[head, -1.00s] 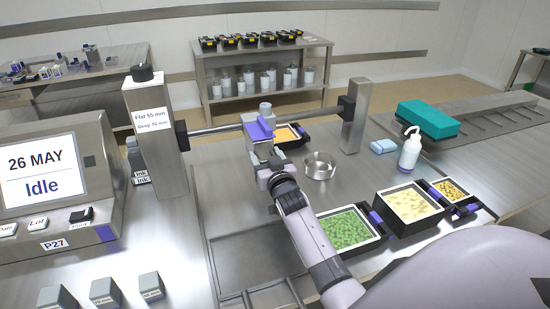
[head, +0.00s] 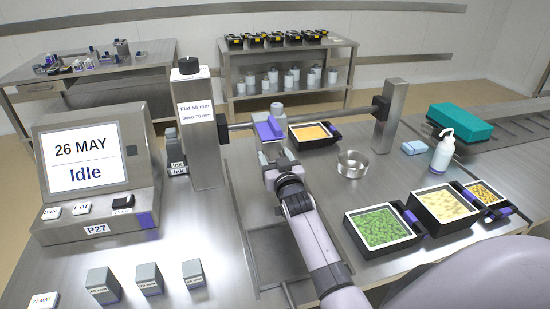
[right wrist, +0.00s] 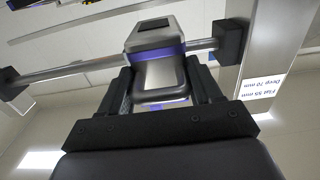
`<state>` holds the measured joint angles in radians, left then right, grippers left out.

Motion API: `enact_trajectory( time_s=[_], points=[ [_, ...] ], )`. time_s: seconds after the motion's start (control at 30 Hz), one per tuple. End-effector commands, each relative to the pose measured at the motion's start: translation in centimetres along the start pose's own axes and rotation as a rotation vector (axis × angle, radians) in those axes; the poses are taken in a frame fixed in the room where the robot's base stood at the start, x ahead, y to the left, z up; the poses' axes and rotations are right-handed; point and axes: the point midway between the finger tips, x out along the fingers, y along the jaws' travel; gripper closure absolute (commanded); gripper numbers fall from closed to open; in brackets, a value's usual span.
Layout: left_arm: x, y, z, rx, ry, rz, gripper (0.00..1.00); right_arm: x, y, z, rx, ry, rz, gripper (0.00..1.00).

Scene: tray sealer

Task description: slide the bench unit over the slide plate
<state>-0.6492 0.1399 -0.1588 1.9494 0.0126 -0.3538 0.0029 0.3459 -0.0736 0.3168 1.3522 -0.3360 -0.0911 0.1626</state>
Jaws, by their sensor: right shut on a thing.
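The bench unit (head: 277,110), a grey block with a purple-blue face, hangs on a horizontal rail between two steel posts, nearer the left post. My right gripper (head: 273,147) is shut on it from the front. In the right wrist view the gripper (right wrist: 163,92) has a finger on either side of the unit (right wrist: 155,40), whose purple band shows. A flat grey panel (head: 268,242) set in the bench, apparently the slide plate, lies in front of the unit, partly hidden by my right arm. Whether the unit is directly above it I cannot tell. My left gripper is not in view.
The left post (head: 203,140) bears a height label; the right post (head: 389,115) stands farther off. Filled trays (head: 380,228) stand front right. An Idle display (head: 88,163) is at left.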

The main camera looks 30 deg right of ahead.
Motion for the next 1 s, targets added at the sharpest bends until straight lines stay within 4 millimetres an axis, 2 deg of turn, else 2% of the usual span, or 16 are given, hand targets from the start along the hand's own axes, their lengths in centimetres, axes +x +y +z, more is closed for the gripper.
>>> enact_trajectory(
  time_s=[0.37,0.4,1.0],
  points=[
    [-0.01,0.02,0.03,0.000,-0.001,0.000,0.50,-0.04,-0.08,0.13,0.000,-0.003,-0.001,0.91],
    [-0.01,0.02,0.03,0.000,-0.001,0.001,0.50,-0.04,-0.07,0.13,0.000,-0.003,-0.001,0.24],
    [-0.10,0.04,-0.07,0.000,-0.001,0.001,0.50,-0.01,0.04,0.00,0.000,0.000,-0.001,0.24]
  ],
)
